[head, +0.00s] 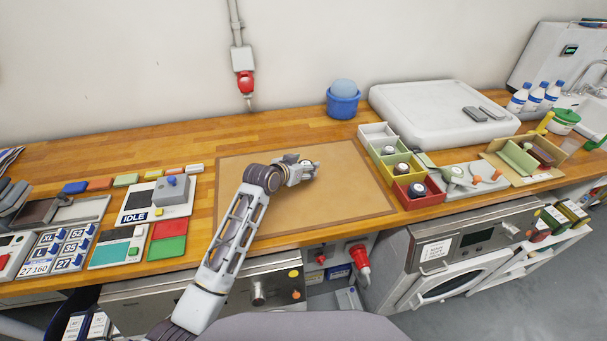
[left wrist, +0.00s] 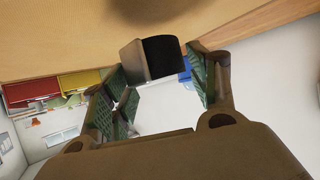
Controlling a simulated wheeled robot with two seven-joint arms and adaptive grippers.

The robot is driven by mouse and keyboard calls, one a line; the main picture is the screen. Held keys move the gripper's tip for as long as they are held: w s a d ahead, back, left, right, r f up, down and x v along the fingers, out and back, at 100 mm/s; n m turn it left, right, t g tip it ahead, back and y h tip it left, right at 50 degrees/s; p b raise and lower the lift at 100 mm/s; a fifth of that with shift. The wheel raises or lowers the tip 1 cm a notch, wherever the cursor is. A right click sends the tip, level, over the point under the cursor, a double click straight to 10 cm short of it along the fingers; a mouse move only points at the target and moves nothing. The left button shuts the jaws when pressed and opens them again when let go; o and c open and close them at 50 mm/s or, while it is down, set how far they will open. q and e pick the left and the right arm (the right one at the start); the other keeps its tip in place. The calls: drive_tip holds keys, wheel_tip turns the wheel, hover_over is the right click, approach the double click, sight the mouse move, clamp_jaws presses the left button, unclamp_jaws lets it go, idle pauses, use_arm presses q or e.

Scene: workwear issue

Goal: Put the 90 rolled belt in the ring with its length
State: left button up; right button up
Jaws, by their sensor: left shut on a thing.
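My left gripper (head: 306,166) is over the tan mat (head: 345,185) at the middle of the bench. It is shut on a small dark roll with a pale grey face, which looks like a rolled belt (left wrist: 162,57). In the left wrist view the roll sits between the green-padded fingertips (left wrist: 165,85). Its number cannot be read. My right gripper is out of view.
A large white slab (head: 425,100) and a blue tub (head: 343,103) stand behind. A grey device (head: 172,189), size tiles (head: 60,250) and red and green pads (head: 168,246) lie on the left. A grey tray (head: 480,168) lies right of the bins. The mat is otherwise clear.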

use_arm(q)
drive_tip(key=shift+f, duration=1.85)
drive_tip(key=shift+f, duration=0.1)
drive_tip(key=o, duration=1.1)
drive_tip(key=shift+s, duration=0.1)
drive_tip(key=v, duration=1.2)
